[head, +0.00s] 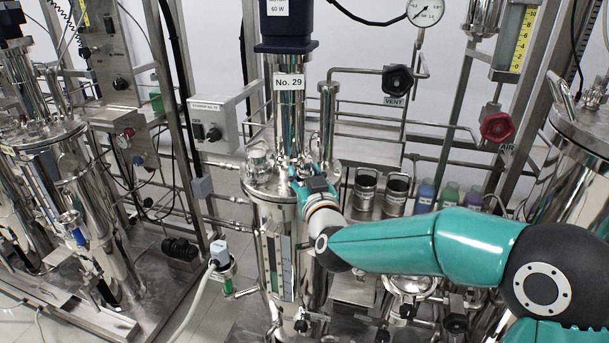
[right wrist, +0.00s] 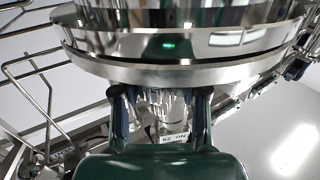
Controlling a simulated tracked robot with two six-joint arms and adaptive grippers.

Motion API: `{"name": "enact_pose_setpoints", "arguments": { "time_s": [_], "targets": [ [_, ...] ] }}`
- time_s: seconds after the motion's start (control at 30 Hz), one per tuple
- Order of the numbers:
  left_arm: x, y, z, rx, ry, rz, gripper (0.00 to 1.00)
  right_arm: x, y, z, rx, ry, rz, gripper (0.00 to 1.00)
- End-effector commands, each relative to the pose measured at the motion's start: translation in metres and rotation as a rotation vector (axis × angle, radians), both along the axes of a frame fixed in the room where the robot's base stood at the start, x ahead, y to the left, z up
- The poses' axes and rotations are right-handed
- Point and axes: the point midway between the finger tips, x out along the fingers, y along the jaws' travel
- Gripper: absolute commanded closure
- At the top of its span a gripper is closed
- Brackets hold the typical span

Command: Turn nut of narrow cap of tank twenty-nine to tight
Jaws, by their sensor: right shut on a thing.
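Tank twenty-nine (head: 270,215) is a shiny steel vessel in the middle of the head view, with a "No. 29" label (head: 289,82) on the column above its lid. My right gripper (head: 303,182) is at the right front part of the lid, beside the column. In the right wrist view my right gripper (right wrist: 160,98) has its two dark fingers on either side of a shiny metal part, shut on the nut of the narrow cap (right wrist: 160,106). In the head view the gripper hides this nut. My left gripper is not in view.
A red AIR handwheel (head: 497,127) and a black VENT handwheel (head: 398,81) are on pipes at the right. Steel cups (head: 365,188) and coloured bottles (head: 448,194) stand behind my right arm. A grey control box (head: 215,125) is left of the tank.

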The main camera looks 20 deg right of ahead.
Motion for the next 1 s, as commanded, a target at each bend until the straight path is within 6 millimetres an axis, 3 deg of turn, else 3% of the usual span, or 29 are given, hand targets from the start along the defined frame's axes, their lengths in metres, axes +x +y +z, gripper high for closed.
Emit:
{"name": "enact_pose_setpoints", "arguments": {
  "time_s": [0.47, 1.0],
  "targets": [
    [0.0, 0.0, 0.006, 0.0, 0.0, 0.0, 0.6, 0.0, 0.001, 0.001, 0.0, 0.0, -0.057, 0.91],
    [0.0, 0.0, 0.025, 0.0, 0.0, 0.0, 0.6, 0.0, 0.003, 0.001, -0.001, 0.002, -0.301, 0.91]
  ]
}}
